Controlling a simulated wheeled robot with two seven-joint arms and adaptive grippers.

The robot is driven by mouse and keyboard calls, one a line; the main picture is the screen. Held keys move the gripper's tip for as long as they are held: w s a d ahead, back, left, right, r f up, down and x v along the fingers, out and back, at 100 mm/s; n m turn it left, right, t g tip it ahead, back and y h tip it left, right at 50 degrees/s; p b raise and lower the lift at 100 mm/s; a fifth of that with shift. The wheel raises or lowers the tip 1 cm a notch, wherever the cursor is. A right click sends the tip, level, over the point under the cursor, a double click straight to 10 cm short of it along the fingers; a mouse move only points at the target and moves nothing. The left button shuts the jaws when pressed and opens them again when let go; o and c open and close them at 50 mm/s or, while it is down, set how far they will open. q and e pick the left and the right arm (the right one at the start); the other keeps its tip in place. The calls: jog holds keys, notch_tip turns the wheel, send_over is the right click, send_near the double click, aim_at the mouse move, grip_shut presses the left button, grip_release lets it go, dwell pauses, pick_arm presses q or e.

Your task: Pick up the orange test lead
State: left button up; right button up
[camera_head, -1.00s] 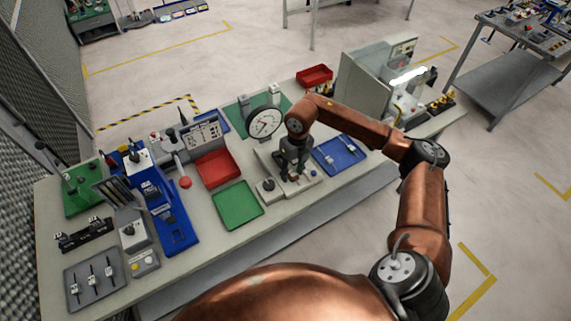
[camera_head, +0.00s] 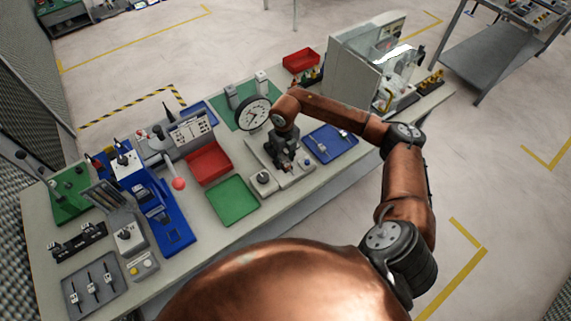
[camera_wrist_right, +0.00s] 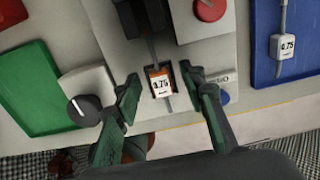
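My right gripper (camera_wrist_right: 159,73) is open, with one finger on each side of the tag and a visible gap to each. In the head view my right gripper (camera_head: 285,157) is over the same fixture, where the lead is too small to make out. My left gripper is not in view.
A blue tray (camera_head: 343,136) with similar leads lies right of the fixture. A green tray (camera_head: 232,203) and a black-knobbed box (camera_head: 263,184) are to its left. A round dial gauge (camera_head: 252,115) stands behind. A red button (camera_wrist_right: 209,8) is close to the right finger.

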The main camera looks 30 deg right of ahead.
jog(key=shift+f, duration=0.15)
jog(key=c, duration=0.7)
grip_shut()
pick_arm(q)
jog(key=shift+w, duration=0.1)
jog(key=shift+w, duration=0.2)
